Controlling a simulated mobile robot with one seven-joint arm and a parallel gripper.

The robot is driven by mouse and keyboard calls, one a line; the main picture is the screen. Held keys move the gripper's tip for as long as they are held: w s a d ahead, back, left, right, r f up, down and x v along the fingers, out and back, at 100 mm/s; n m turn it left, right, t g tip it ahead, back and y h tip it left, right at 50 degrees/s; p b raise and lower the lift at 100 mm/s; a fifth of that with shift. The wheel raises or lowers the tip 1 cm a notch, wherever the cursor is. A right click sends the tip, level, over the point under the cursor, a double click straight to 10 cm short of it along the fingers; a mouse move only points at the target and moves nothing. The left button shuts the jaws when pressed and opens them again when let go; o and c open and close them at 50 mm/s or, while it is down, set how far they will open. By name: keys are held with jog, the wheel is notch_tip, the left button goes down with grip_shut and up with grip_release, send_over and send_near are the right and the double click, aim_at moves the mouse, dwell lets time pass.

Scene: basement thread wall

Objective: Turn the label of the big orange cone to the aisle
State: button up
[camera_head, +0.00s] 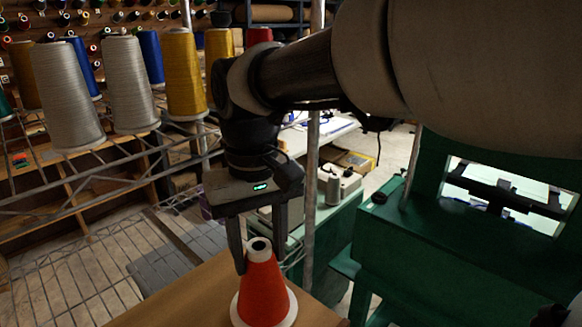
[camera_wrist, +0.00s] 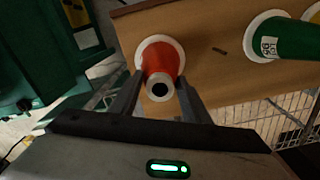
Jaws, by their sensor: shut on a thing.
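The big orange cone (camera_head: 262,293) stands upright on a brown board, with a white base rim and a white top with a dark hole. In the wrist view the orange cone (camera_wrist: 161,62) sits between the two fingers. My gripper (camera_head: 258,262) comes down from above and is shut on the cone's upper part, one finger on each side; it also shows in the wrist view (camera_wrist: 160,88). No label shows on the visible orange surface in either view.
The brown board (camera_head: 190,300) also bears a green cone (camera_wrist: 295,38) with a white printed label. Grey cones (camera_head: 128,85) and a yellow cone (camera_head: 184,75) stand on a wire rack at left. A green machine (camera_head: 400,240) stands at right.

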jog(key=m, duration=0.5)
jog(key=shift+r+p, duration=0.1)
jog(key=shift+p, duration=0.25)
jog(key=m, duration=0.8)
jog(key=shift+p, duration=0.3)
jog(key=m, duration=0.4)
jog(key=shift+f, duration=0.3)
jog(key=o, duration=1.1)
